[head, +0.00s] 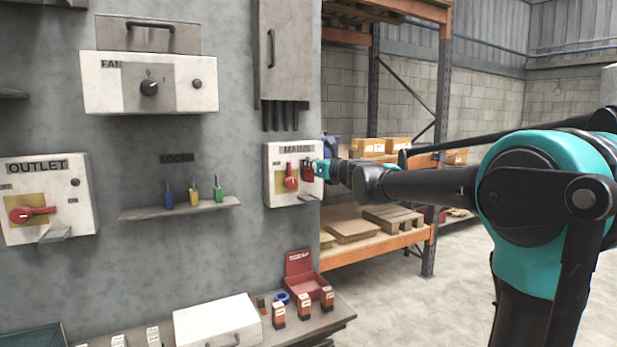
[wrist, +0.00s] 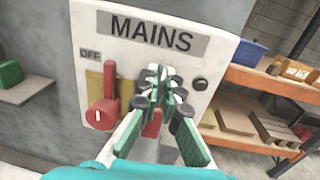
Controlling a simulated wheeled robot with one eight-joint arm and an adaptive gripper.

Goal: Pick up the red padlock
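The red padlock (head: 308,173) is at the front of the white MAINS box (head: 281,152) on the wall, right of the red switch handle (head: 291,182). In the wrist view a red patch, likely its body (wrist: 152,124), shows between my fingers, and the rest is hidden behind them. My gripper (head: 318,168) reaches in from the right, with its tips at the padlock. In the wrist view the two fingers (wrist: 161,84) converge with their tips close together in front of the box. Whether they grip the padlock or only stand around it is unclear.
The switch handle (wrist: 108,101) stands close left of my fingers, beside the OFF label. A small shelf (head: 180,208) with blue, yellow and green padlocks is to the left. A bench (head: 330,328) with small boxes is below. Orange racking (head: 375,246) stands behind to the right.

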